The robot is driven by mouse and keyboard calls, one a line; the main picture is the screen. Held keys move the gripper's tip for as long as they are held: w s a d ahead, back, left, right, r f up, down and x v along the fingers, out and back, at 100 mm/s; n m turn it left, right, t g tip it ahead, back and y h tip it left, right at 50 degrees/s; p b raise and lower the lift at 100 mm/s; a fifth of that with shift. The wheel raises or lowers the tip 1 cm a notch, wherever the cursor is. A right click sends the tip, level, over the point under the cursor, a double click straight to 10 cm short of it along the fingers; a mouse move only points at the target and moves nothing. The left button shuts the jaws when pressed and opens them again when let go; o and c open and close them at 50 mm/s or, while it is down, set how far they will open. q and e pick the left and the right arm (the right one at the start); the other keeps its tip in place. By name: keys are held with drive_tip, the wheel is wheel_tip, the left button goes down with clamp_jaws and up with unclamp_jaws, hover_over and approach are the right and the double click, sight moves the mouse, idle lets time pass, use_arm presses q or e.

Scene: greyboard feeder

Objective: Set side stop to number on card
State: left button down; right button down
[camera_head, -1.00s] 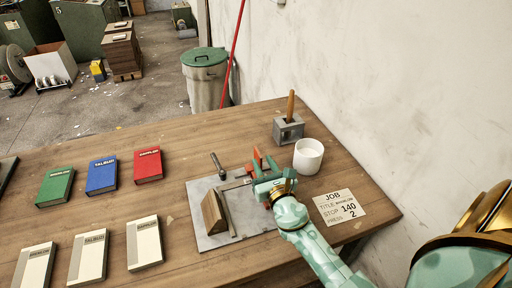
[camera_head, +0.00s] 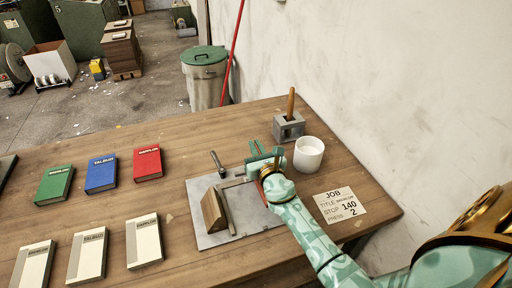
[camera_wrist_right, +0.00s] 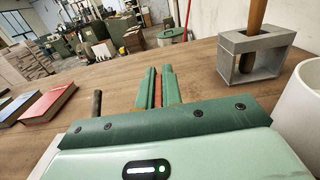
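The job card (camera_head: 341,205) lies right of the plate and reads STOP 140 and PRESS 2; its small title is hard to read. A grey metal plate (camera_head: 213,241) carries a wooden wedge-shaped block (camera_head: 212,212) and a thin bar beside it. A red-orange piece (camera_head: 263,193), likely the side stop, shows beside my right gripper (camera_head: 265,150). In the right wrist view an orange strip (camera_wrist_right: 157,92) shows between the two green fingers; I cannot tell whether they grip it. The plate's scale is hidden or too small to read. My left gripper is out of view.
A white cup (camera_head: 308,155) and a grey block holding a wooden handle (camera_head: 289,128) stand close behind and right of my right gripper. A dark rod (camera_head: 218,163) stands at the plate's far edge. Coloured books (camera_head: 101,174) and pale books (camera_head: 87,256) lie left.

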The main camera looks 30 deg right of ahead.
drive_tip(key=d, duration=0.2)
drive_tip(key=s+d, duration=0.1)
drive_tip(key=d, duration=0.1)
drive_tip(key=shift+d, duration=0.15)
drive_tip(key=c, duration=1.8)
unclamp_jaws()
drive_tip(key=shift+o, duration=1.2)
drive_tip(key=shift+d, duration=0.15)
drive_tip(key=shift+s, duration=0.1)
